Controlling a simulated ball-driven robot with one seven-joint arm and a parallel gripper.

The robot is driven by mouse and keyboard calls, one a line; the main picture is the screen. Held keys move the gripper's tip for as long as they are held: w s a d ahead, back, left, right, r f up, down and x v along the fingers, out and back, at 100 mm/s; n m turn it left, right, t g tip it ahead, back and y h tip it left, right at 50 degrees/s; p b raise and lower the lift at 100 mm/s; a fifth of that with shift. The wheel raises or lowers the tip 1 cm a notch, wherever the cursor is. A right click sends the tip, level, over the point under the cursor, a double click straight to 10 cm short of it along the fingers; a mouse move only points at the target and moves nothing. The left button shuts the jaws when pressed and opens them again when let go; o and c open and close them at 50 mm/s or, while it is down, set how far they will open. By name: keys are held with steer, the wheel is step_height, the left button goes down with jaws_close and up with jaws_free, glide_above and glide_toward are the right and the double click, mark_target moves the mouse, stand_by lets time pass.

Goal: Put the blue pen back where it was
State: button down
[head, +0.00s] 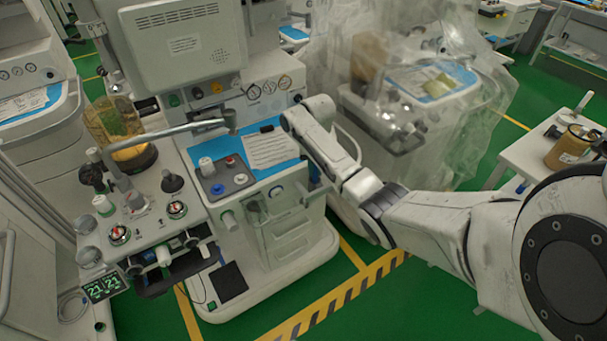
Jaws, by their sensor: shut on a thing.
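My arm reaches in from the right. Its end, with my gripper (297,124), is over the right side of the blue work surface (261,166) of the middle anaesthesia cart. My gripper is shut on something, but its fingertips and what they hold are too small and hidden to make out. I cannot clearly see the blue pen. A white printed sheet (270,150) lies on the blue surface, just left of my gripper. A small dark object (267,128) lies at the sheet's upper edge.
A grey block with coloured knobs (228,184) stands left of the sheet. A metal bar (165,132) crosses the cart's left part. A monitor (183,45) rises behind. Green floor (420,287) is open in front.

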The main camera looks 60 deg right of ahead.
stand_by(0.3)
steer(key=shift+a+f, duration=0.1)
steer(key=shift+f, duration=0.1)
steer(key=c, duration=1.1)
jaws_free()
steer(key=shift+r, duration=0.1)
step_height(320, 180, up, 12)
steer(key=shift+r, duration=0.15)
